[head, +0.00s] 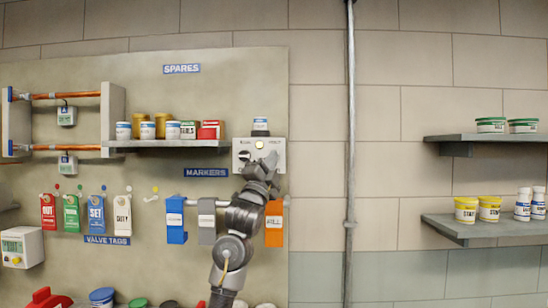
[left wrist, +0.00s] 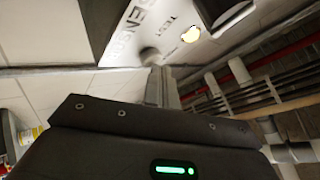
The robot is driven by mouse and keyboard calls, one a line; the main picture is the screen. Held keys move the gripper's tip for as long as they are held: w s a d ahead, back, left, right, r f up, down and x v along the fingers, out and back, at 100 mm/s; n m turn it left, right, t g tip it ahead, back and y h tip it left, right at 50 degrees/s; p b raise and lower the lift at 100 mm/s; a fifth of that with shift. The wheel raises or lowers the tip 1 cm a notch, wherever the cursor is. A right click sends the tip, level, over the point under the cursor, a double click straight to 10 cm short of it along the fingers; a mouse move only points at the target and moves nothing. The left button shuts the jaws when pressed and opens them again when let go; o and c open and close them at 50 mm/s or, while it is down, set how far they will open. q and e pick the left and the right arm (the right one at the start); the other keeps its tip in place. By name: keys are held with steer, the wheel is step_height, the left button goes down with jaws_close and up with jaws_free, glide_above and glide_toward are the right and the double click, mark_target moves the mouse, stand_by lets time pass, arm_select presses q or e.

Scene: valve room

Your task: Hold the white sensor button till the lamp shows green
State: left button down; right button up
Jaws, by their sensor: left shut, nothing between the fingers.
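The sensor box (head: 240,152) is a pale panel on the wall board; in the left wrist view its white face (left wrist: 165,22) carries the words SENSOR and TEST. Its round lamp (head: 259,145) glows pale yellow, not green; it also shows in the left wrist view (left wrist: 190,34). In the head view my left gripper (head: 268,160) covers the box's lower right.
A shelf (head: 170,144) with jars and small boxes is left of the sensor box. Blue, grey and orange marker holders (head: 175,220) hang below, beside my arm. A vertical pipe (head: 350,150) stands to the right. Shelves (head: 490,228) with tubs are at far right.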

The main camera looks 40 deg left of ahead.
stand_by(0.7)
arm_select(q)
steer(key=shift+s+d, duration=0.45)
steer(key=shift+s, duration=0.2)
steer(key=shift+s+d+b, duration=0.3)
steer(key=shift+s+d, duration=0.5)
steer(key=shift+s, duration=0.2)
steer(key=shift+s+d+b, duration=0.25)
steer(key=shift+s+d, duration=0.5)
steer(key=shift+s, duration=0.25)
